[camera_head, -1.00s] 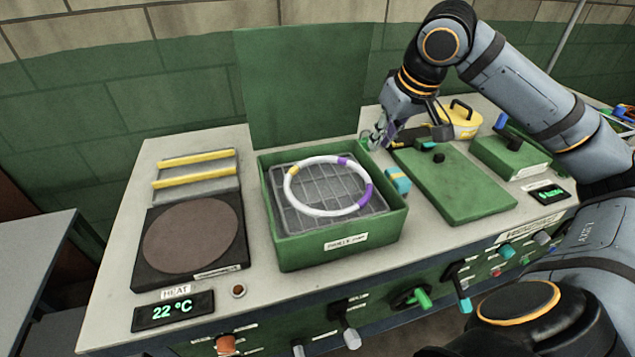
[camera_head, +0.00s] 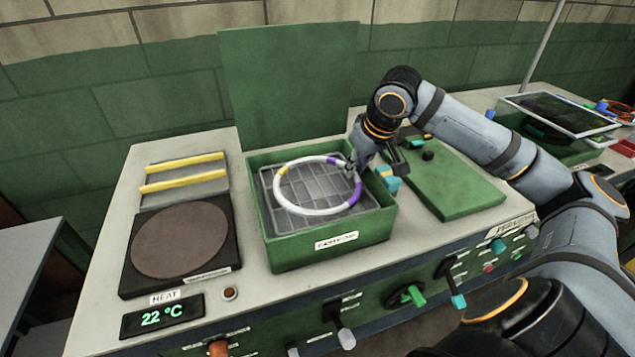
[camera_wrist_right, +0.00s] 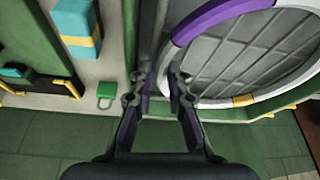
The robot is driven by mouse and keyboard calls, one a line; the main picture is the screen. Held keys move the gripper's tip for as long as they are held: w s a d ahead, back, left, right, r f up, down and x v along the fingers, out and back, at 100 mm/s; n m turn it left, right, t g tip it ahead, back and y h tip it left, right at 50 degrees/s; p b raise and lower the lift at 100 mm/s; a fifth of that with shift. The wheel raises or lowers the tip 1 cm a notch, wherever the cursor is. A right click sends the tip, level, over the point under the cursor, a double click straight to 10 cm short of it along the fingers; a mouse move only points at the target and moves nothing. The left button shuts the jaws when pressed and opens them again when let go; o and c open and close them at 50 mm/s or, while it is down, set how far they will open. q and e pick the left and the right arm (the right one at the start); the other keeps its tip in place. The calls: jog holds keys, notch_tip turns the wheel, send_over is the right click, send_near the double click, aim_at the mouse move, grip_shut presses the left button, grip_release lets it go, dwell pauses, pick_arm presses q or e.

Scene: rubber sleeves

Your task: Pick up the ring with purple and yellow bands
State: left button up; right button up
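The white ring with purple and yellow bands (camera_head: 310,212) lies on the grey grid inside the green open bin (camera_head: 330,252). It also shows in the right wrist view (camera_wrist_right: 208,22), at the upper right. My right gripper (camera_head: 352,172) is at the bin's right rear edge, close to the ring's purple-banded side. My left gripper is not in view.
A hot plate (camera_head: 180,240) and a tray with yellow bars (camera_head: 185,178) stand left of the bin. A blue and yellow block (camera_head: 388,180) sits by the bin's right wall. A flat green board (camera_head: 455,185) lies farther right. The bin's lid (camera_head: 290,85) stands upright behind.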

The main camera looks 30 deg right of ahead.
jog(key=shift+s, duration=0.1)
grip_shut()
jog(key=shift+r, duration=0.1)
